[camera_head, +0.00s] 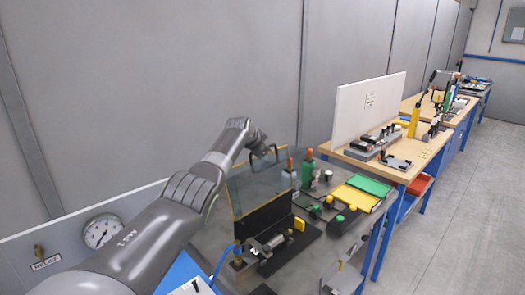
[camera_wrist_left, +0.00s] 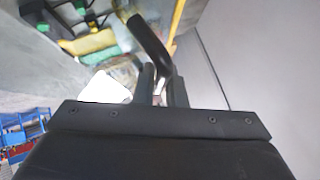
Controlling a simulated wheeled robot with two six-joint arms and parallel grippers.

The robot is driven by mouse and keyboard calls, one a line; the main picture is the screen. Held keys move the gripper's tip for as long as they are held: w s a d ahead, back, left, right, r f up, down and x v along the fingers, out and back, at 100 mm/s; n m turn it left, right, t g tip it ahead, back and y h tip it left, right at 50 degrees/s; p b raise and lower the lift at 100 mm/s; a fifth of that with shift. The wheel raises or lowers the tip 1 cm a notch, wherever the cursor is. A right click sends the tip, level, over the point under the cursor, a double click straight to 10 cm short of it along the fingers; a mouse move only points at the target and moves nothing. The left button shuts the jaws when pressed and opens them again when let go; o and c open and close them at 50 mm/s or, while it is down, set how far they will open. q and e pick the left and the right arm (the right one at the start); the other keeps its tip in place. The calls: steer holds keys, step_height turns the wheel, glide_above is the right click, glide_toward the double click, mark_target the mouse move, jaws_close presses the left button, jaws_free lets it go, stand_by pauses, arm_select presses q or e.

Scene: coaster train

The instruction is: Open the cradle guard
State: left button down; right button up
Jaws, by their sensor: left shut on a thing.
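The cradle guard (camera_head: 252,186) is a clear panel with yellow edging. It stands raised and tilted behind a dark cradle base holding a grey metal cylinder (camera_head: 270,244). My left gripper (camera_head: 265,150) is at the panel's upper edge. In the left wrist view, the left gripper's fingers (camera_wrist_left: 161,88) are shut on the guard's black bar handle (camera_wrist_left: 150,45). The fingers hide part of the handle. My right gripper is not in view.
A yellow mat (camera_head: 356,197) and a green mat (camera_head: 371,184) lie right of the cradle, near small green-topped fittings. A white upright board (camera_head: 369,108) stands on the bench behind. A pressure gauge (camera_head: 101,231) is at left. Open floor (camera_head: 455,215) lies right.

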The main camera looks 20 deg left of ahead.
arm_select(q)
steer(key=shift+w+a+f, duration=0.1)
steer(key=shift+a+f, duration=0.05)
steer(key=shift+a, duration=0.25)
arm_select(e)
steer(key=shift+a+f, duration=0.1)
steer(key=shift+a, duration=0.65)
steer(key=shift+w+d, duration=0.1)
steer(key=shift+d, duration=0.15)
arm_select(q)
steer(key=c, duration=1.5)
jaws_free()
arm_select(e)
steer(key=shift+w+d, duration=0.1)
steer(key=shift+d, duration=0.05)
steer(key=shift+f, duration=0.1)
